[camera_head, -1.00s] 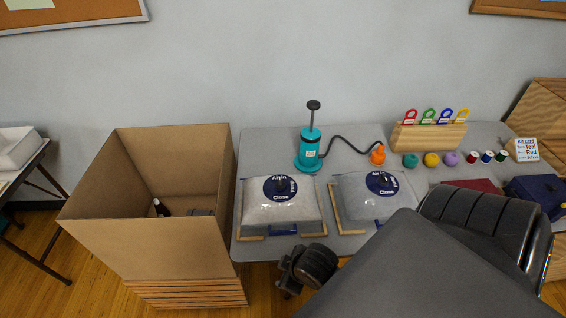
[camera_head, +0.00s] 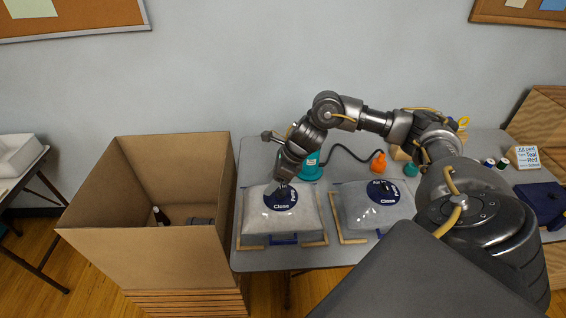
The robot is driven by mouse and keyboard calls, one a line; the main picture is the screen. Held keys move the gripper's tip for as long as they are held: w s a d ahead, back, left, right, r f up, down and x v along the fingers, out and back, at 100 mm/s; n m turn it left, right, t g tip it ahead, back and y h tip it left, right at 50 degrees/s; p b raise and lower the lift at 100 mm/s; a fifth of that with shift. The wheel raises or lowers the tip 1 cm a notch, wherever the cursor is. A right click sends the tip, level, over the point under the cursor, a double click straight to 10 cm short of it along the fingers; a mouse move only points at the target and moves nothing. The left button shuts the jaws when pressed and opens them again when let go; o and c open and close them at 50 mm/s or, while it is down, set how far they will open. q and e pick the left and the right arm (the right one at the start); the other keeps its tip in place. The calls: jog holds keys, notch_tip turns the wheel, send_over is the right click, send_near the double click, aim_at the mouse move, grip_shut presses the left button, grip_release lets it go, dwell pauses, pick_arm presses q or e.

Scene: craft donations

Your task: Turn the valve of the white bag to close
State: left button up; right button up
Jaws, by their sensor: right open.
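Two puffy, pale bags lie side by side on the grey table. The left bag (camera_head: 256,221) looks whiter and the right bag (camera_head: 365,211) greyer. Each has a round dark blue valve label with "Close" on its near side. The left bag's valve (camera_head: 282,205) is partly covered by my right gripper (camera_head: 276,190), which points down over it from behind. The right bag's valve (camera_head: 384,195) has a dark knob on it. My right gripper is open; whether its fingers touch the left valve's knob I cannot tell. My left gripper is out of view.
A tall open cardboard box (camera_head: 140,255) stands left of the table with a dark bottle inside. Behind the bags are a teal pump (camera_head: 311,172), partly hidden by my arm, and its orange nozzle (camera_head: 378,162). My right arm covers much of the table's right side.

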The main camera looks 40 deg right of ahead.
aim_at(281, 190)
jog(key=s+d+r+n+g, duration=0.1)
jog(key=s+d+r+n, duration=0.2)
jog(key=d, duration=0.5)
jog(key=shift+m+h, duration=0.4)
jog(key=shift+m, duration=0.1)
jog(key=p+x, duration=0.1)
jog(key=x, duration=0.2)
jog(key=p+x, duration=0.1)
jog(key=x, duration=0.2)
jog(key=p+x, duration=0.1)
jog(key=x, duration=0.2)
jog(key=shift+w+a+r, duration=0.2)
jog(key=shift+w+a, duration=0.05)
jog(key=shift+a, duration=0.15)
jog(key=shift+w+a+f, duration=0.1)
jog(key=shift+a+f, duration=0.05)
jog(key=shift+f, duration=0.45)
jog(key=c, duration=1)
